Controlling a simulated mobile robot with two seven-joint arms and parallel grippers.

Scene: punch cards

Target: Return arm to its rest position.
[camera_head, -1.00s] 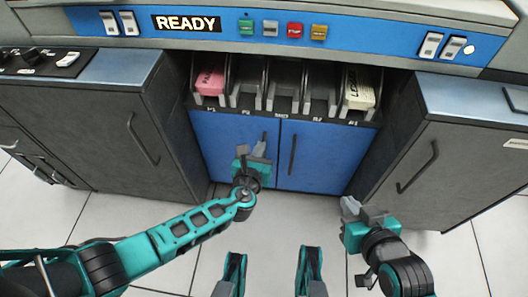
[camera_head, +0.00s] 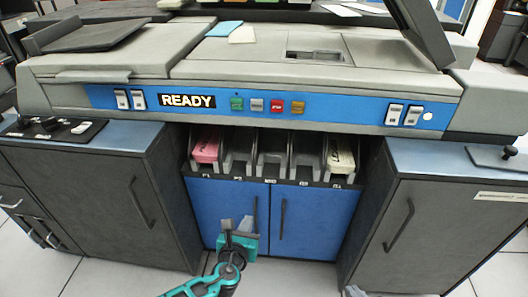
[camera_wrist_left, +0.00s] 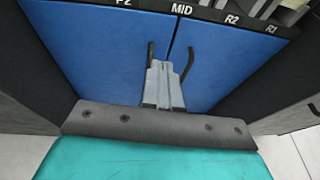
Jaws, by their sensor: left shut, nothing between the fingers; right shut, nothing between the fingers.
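My left gripper (camera_head: 236,224) is in front of the blue cabinet doors (camera_head: 225,200), low in the head view. Its two grey fingers are together with nothing between them. The left wrist view also shows the shut fingers (camera_wrist_left: 164,82) pointing at the doors, between the two dark handles. I cannot tell whether they touch the door. My right gripper (camera_head: 354,291) shows only as a small grey tip at the bottom edge of the head view. The rest of the right arm is out of view.
Above the doors is a row of card slots, with pink cards (camera_head: 206,150) in the leftmost and cream cards (camera_head: 341,160) in the rightmost. A blue panel has a READY sign (camera_head: 187,101) and coloured buttons. Dark cabinets (camera_head: 95,200) stand at both sides, with handles sticking out.

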